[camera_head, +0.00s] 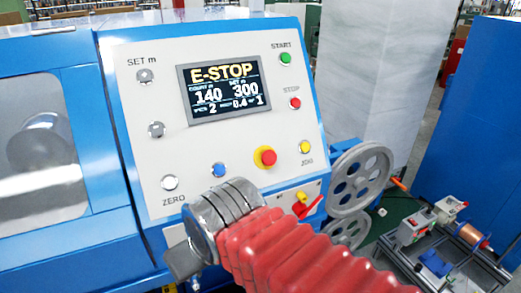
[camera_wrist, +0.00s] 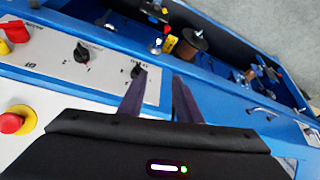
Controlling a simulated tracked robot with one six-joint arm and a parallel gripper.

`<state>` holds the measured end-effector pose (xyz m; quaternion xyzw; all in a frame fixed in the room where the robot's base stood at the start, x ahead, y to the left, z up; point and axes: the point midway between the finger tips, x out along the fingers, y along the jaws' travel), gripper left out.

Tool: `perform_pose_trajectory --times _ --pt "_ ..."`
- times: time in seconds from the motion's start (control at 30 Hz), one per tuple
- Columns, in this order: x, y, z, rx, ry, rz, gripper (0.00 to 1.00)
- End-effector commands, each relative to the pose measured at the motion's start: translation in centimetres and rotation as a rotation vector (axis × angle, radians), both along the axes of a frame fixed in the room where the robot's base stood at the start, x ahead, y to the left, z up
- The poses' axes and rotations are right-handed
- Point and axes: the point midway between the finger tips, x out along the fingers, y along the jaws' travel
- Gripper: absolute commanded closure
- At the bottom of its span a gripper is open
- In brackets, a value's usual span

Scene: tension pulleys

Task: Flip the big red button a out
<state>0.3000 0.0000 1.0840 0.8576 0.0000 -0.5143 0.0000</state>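The big red button (camera_head: 265,156) sits in a yellow collar on the sloped white panel, below the display. It also shows at the left edge of the wrist view (camera_wrist: 11,122). The display (camera_head: 224,88) reads "E-STOP". My gripper (camera_wrist: 159,76) has two dark fingers with a gap between them and nothing in it. The fingers point past a black knob (camera_wrist: 138,71) on the lower panel, and the red button lies to their left. In the head view my arm's red sleeve and metal wrist are below the button, and the fingertips cannot be made out.
Other buttons share the panel: green (camera_head: 285,58), small red (camera_head: 295,103), yellow (camera_head: 305,147) and blue (camera_head: 218,170). A red-handled switch (camera_head: 311,206) is below. Grey pulleys (camera_head: 360,180) stand at the right, and a copper spool (camera_head: 472,236) is on a bench beyond.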

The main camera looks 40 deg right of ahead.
Motion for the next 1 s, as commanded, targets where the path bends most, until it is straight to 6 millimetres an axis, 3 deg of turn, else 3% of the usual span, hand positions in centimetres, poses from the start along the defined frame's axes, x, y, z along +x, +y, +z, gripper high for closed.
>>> perform_pose_trajectory --times 0.3,0.57,0.77,1.0 --pt "0.0 0.0 0.0 0.0 0.0 0.0 0.69" --pt "0.8 -1.1 1.5 -0.012 0.003 -0.016 0.5" --pt "3.1 -5.3 5.7 -0.051 0.017 -0.055 0.48" --pt "5.4 -12.2 11.7 -0.108 0.048 -0.109 0.48"
